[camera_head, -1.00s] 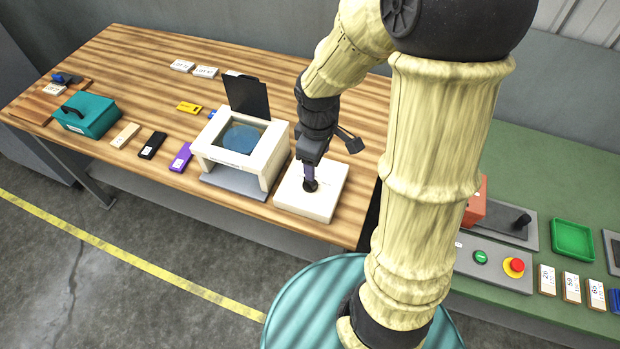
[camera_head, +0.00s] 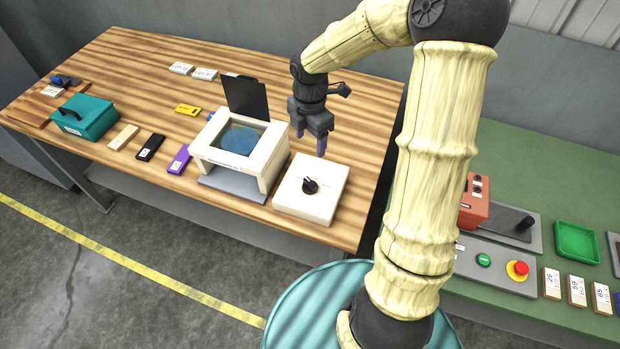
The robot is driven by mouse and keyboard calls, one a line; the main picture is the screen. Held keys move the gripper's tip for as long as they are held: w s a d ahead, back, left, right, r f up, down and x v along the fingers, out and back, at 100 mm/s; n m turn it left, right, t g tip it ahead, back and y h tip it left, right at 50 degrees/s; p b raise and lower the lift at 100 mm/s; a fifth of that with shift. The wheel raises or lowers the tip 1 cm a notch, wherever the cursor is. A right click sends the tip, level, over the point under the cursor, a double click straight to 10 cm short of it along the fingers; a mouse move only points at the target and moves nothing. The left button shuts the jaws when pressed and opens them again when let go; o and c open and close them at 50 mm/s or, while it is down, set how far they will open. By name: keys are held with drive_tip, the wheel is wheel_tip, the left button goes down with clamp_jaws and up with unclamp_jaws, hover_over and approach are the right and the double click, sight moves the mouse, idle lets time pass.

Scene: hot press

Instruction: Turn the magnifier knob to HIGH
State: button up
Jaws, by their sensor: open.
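The black knob (camera_head: 310,186) sits on top of a white box (camera_head: 325,206) at the front right of the wooden table. Its pointer faces up and to the right, but the markings around it are too small to read. The magnifier (camera_head: 262,166) is a white stand with a bluish lens and a raised black flap, just left of the white box. My gripper (camera_head: 310,146) is above and behind the box, clear of the knob.
A teal case (camera_head: 86,117), a purple block (camera_head: 179,159), a black block (camera_head: 150,147) and a tan block (camera_head: 124,137) lie left of the magnifier. A yellow item (camera_head: 188,109) lies behind them. A green bench (camera_head: 540,180) with a red button stands at right.

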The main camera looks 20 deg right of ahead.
sight(310, 181)
wheel_tip(310, 181, down, 17)
idle(0.6)
drive_tip(key=shift+c, duration=0.2)
drive_tip(key=c, duration=0.9)
